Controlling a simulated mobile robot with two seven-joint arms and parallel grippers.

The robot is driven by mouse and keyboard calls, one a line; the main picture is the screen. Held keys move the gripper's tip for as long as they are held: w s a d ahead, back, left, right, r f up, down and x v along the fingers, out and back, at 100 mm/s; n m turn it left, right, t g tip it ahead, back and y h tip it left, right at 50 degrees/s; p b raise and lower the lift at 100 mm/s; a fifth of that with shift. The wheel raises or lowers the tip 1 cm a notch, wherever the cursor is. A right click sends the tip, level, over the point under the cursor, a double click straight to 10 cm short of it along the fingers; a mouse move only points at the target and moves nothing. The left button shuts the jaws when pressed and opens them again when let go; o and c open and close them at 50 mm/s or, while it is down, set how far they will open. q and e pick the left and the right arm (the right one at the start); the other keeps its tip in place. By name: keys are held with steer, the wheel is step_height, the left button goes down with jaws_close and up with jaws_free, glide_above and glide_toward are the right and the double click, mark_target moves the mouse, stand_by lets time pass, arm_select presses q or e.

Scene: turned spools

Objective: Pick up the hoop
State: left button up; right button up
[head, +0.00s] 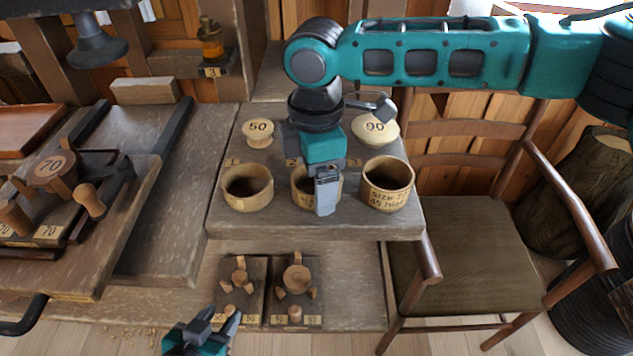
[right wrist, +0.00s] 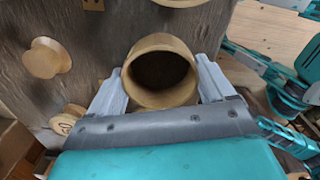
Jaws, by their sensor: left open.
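Three round, hollow wooden hoops stand in a row on the raised wooden stand: the left hoop (head: 247,188), the middle hoop (head: 302,187) and the right hoop (head: 388,184), which has burnt lettering. My right gripper (head: 326,190) points down at the middle hoop and hides part of it. In the right wrist view a hoop (right wrist: 160,72) sits between my two fingers (right wrist: 159,75), one on each side. Whether they press on it I cannot tell. My left gripper (head: 207,325) is open and empty at the bottom of the head view, below the stand.
Wooden knobs marked 50 (head: 258,133) and 90 (head: 376,127) stand behind the hoops. Small trays with turned pieces (head: 296,283) lie on the lower shelf. A tray of spools (head: 52,170) is at left. A wooden chair (head: 470,235) stands close at right.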

steer(key=c, duration=0.4)
steer(key=shift+r, duration=0.1)
